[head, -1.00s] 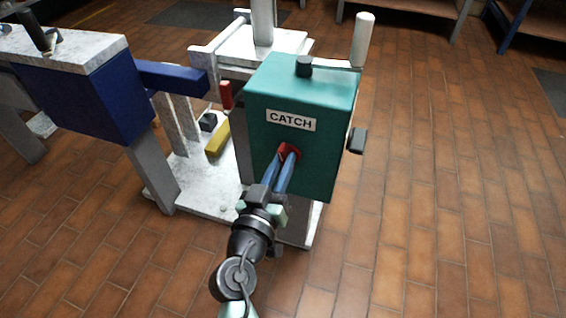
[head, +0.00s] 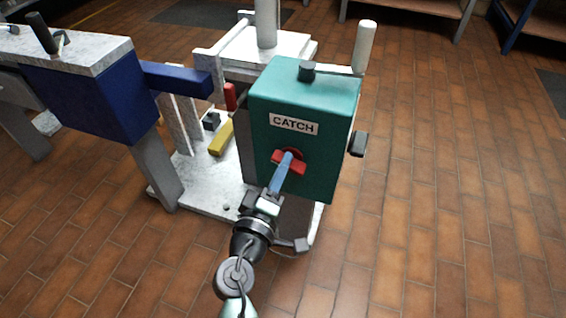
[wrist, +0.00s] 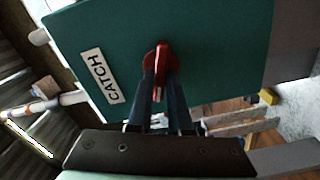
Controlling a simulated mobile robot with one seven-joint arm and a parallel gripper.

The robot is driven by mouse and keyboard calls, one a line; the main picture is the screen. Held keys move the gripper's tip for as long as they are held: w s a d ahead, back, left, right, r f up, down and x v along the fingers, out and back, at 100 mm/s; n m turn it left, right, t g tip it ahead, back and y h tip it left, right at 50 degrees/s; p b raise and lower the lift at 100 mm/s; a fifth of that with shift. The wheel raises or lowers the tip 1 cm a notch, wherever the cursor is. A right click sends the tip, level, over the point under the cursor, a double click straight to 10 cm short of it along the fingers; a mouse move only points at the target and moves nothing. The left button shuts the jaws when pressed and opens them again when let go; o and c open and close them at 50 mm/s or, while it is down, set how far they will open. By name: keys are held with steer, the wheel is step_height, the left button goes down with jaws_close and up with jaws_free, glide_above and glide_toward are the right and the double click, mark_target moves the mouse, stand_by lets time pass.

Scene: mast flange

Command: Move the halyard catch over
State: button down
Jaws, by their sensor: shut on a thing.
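The halyard catch is a red knob (head: 289,164) on the front face of a teal box (head: 340,110) with a white "CATCH" label (head: 294,125). In the wrist view the red knob (wrist: 160,62) sits between my fingertips. My gripper (head: 285,166) is shut on the knob, with its blue fingers reaching it from below and in front. In the head view the fingers hide part of the knob's middle.
A dark blue block (head: 85,100) with a blue arm (head: 178,80) stands at the left. A small red handle (head: 230,96) and a yellow bar (head: 221,138) are beside the teal box. Open tiled floor (head: 450,190) lies to the right.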

steer(key=shift+n+p, duration=0.5)
steer(key=shift+n, duration=1.4)
steer(key=shift+f, duration=0.1)
steer(key=c, duration=0.8)
jaws_free()
steer(key=shift+c, duration=0.2)
steer(key=shift+s, duration=0.1)
steer(key=p+v, duration=0.2)
steer(key=v, duration=1)
steer(key=shift+s, duration=0.35)
steer(key=shift+a, duration=0.15)
